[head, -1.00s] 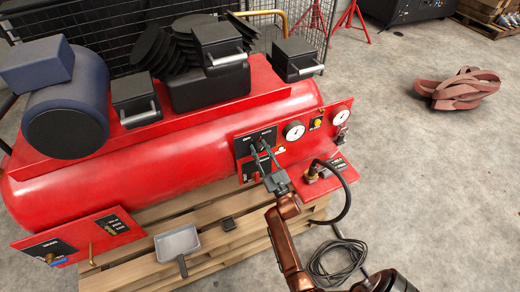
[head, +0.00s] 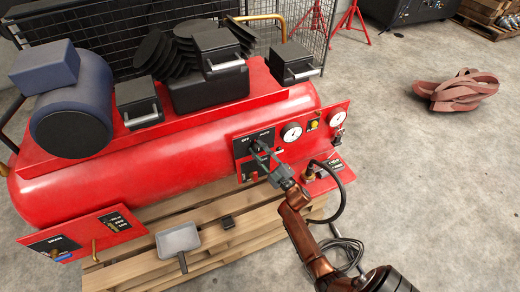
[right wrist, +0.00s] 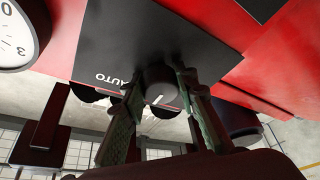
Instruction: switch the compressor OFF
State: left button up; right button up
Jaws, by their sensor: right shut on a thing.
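The red compressor (head: 170,168) lies on a wooden pallet. Its black switch panel (head: 243,146) has a rotary knob, mostly hidden by my gripper in the head view. In the right wrist view the dark round knob (right wrist: 160,86) has a short white pointer mark and sits beside the upside-down word AUTO. My right gripper (head: 260,151) is at the panel, its two fingers either side of the knob and shut on it. The fingers also show in the right wrist view (right wrist: 161,100). I cannot tell which setting the pointer marks. My left gripper is out of view.
Pressure gauges (head: 291,132) and a yellow knob (head: 311,125) sit right of the switch. A black hose (head: 342,200) curves below them. A grey dustpan (head: 179,240) lies on the pallet (head: 215,262). A rust-coloured strap bundle (head: 462,90) lies on open floor at right.

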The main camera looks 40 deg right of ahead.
jog(key=n+g+p, duration=0.1)
jog(key=n, duration=0.2)
jog(key=n+g+y+p, duration=0.1)
jog(key=n, duration=0.2)
jog(key=shift+r+p, duration=0.2)
jog(key=shift+p, duration=0.2)
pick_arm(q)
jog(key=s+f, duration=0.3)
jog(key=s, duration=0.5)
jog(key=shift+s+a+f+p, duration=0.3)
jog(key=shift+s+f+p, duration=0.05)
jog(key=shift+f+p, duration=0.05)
pick_arm(e)
jog(key=shift+f+n+g+y, duration=0.15)
jog(key=shift+n+g+y, duration=0.25)
jog(key=shift+n, duration=0.6)
jog(key=o, duration=1.2)
jog(key=shift+c, duration=0.2)
jog(key=s+d, duration=0.2)
jog(key=s, duration=1)
jog(key=shift+f, duration=0.3)
